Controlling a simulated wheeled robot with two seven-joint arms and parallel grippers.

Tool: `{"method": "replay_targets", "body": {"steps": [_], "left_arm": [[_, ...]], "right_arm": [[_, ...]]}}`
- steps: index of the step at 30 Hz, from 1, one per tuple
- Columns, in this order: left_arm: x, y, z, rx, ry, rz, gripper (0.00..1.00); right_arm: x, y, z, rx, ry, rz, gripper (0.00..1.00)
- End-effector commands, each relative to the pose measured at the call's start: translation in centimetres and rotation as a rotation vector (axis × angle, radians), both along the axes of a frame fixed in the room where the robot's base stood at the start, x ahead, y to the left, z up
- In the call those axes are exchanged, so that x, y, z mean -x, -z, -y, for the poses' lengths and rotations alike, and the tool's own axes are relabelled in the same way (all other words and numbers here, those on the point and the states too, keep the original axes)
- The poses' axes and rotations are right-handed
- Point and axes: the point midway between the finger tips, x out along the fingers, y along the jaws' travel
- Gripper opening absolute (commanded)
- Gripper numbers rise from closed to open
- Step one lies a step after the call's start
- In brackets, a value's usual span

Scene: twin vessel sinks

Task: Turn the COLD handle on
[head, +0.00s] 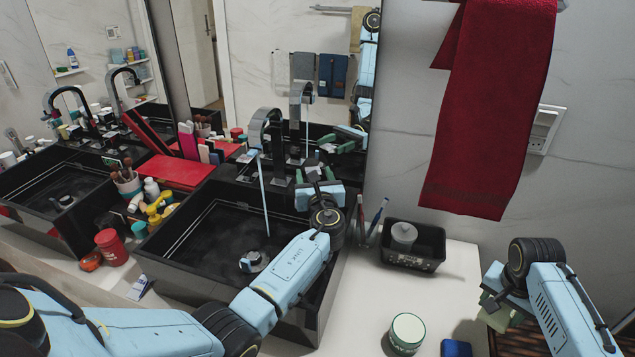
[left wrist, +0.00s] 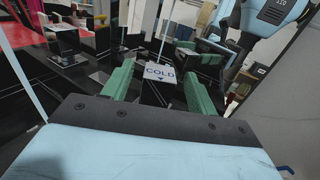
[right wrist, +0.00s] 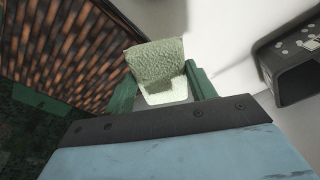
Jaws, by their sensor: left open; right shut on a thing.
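The white COLD label (left wrist: 160,72) shows between my left fingertips in the left wrist view, on a dark glossy surface. My left gripper (left wrist: 160,82) is open, its green fingers apart on either side of the label. In the head view my left gripper (head: 316,174) is by the right end of the black sink's back ledge, right of the curved faucet (head: 265,125). A thin pale stream (head: 265,200) falls from the faucet into the black sink (head: 210,225). My right gripper (right wrist: 163,88) is shut on a rough pale green thing (right wrist: 155,58).
A black bin (head: 412,255) with a grey lidded jar stands on the white counter, right of the sink. Bottles and a red jar (head: 112,247) crowd the left. A red towel (head: 490,110) hangs right.

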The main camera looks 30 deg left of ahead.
Motion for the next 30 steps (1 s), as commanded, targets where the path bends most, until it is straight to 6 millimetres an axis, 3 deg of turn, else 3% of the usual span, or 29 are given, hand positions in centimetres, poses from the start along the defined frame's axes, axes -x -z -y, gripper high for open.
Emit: {"method": "replay_targets", "body": {"steps": [5, 18, 30], "left_arm": [[1.6, 0.0, 1.4, 0.001, 0.002, -0.002, 0.58], [8.0, 0.0, 6.9, 0.001, 0.001, -0.002, 0.58], [9.0, 0.0, 7.8, 0.001, 0.001, -0.001, 0.58]], "right_arm": [[0.0, -0.6, 0.0, 0.0, 0.0, 0.0, 0.34], [0.0, -1.5, 0.0, 0.0, 0.0, 0.0, 0.34], [0.0, -1.5, 0.0, 0.0, 0.0, 0.0, 0.34]]}}
